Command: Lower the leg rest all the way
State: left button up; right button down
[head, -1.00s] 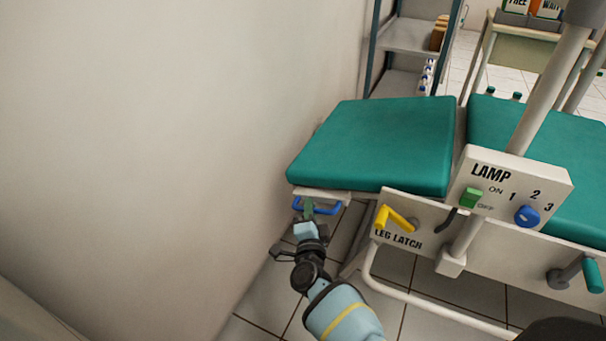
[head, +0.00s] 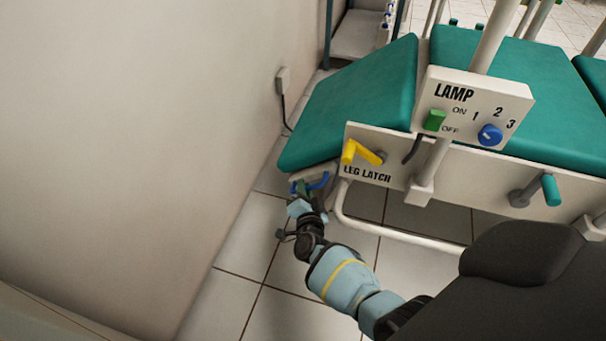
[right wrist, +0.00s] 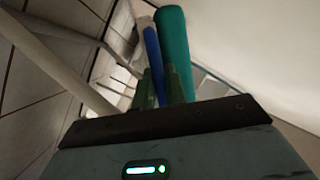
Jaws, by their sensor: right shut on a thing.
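The leg rest (head: 348,105) is the teal padded section at the left end of the chair in the head view. It slopes down toward its outer left end. A blue handle (head: 318,181) sits under that outer edge. My right gripper (head: 305,190) is shut on the blue handle; the handle also shows in the right wrist view (right wrist: 152,48) beside the green fingers, with the teal pad edge next to it. The yellow leg latch lever (head: 362,153) is on the white side panel, above the LEG LATCH label. My left gripper is not in view.
A lamp box (head: 472,107) with a green switch and blue knob stands on the chair side. A teal-handled crank (head: 550,190) sticks out at the right. A wall (head: 120,130) is close on the left. White frame tubing (head: 400,233) runs below the panel.

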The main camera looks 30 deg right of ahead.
jog(key=shift+s+d+f, duration=0.15)
jog(key=shift+d+f, duration=0.05)
jog(key=shift+f, duration=0.1)
jog(key=c, duration=1.5)
grip_release()
jog(key=shift+f, duration=0.15)
jog(key=shift+o, duration=0.2)
jog(key=shift+s+a+r, duration=0.15)
jog(key=shift+a+r, duration=0.05)
jog(key=f+p+v, duration=0.1)
jog(key=p+v, duration=0.2)
jog(key=v, duration=0.4)
jog(key=shift+r, duration=0.45)
jog(key=shift+s, duration=0.1)
jog(key=shift+p, duration=0.3)
